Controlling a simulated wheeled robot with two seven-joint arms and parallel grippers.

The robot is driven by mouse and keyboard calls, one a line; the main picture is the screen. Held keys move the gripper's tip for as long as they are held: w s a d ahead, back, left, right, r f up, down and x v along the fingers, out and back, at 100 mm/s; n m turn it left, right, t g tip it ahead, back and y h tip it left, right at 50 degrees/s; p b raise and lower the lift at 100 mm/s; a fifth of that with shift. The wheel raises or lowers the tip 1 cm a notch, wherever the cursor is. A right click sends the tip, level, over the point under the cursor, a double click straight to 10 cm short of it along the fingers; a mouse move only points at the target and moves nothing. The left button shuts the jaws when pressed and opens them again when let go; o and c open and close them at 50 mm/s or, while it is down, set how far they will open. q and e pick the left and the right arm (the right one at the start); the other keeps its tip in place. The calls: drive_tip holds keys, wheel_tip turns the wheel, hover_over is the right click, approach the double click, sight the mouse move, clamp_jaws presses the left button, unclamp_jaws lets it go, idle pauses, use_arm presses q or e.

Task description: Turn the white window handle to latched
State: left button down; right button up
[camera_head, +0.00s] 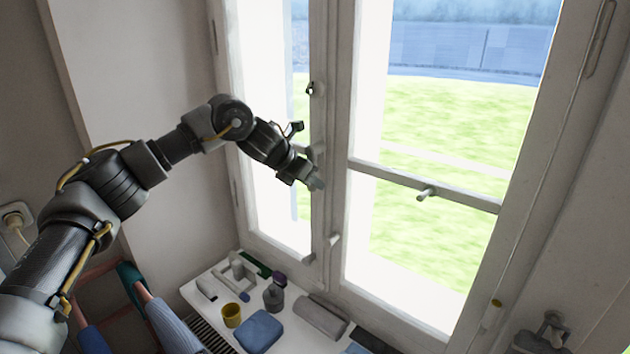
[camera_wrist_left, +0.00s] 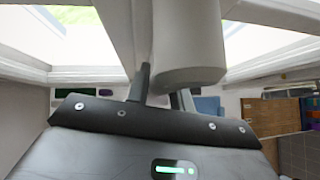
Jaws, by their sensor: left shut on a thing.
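The white window handle (camera_head: 317,150) is on the middle upright of the window in the head view, partly hidden behind my left gripper (camera_head: 312,180). In the left wrist view, a pale rounded piece of the handle (camera_wrist_left: 185,45) fills the top middle, close in front of the fingers of my left gripper (camera_wrist_left: 160,88). My left gripper is shut on the handle. The fingers cover much of it, so I cannot tell its exact angle. My right gripper is not in view.
A dark catch (camera_head: 310,88) is higher on the upright.

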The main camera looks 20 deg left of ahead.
use_arm(q)
drive_tip(key=shift+a, duration=0.1)
idle(0.4)
drive_tip(key=c, duration=1.2)
unclamp_jaws()
drive_tip(key=shift+c, duration=0.2)
drive_tip(key=b+v, duration=0.2)
drive_tip(key=v, duration=0.8)
drive_tip(key=shift+s+r, duration=0.25)
drive_tip(key=shift+r, duration=0.05)
drive_tip(key=shift+a, duration=0.1)
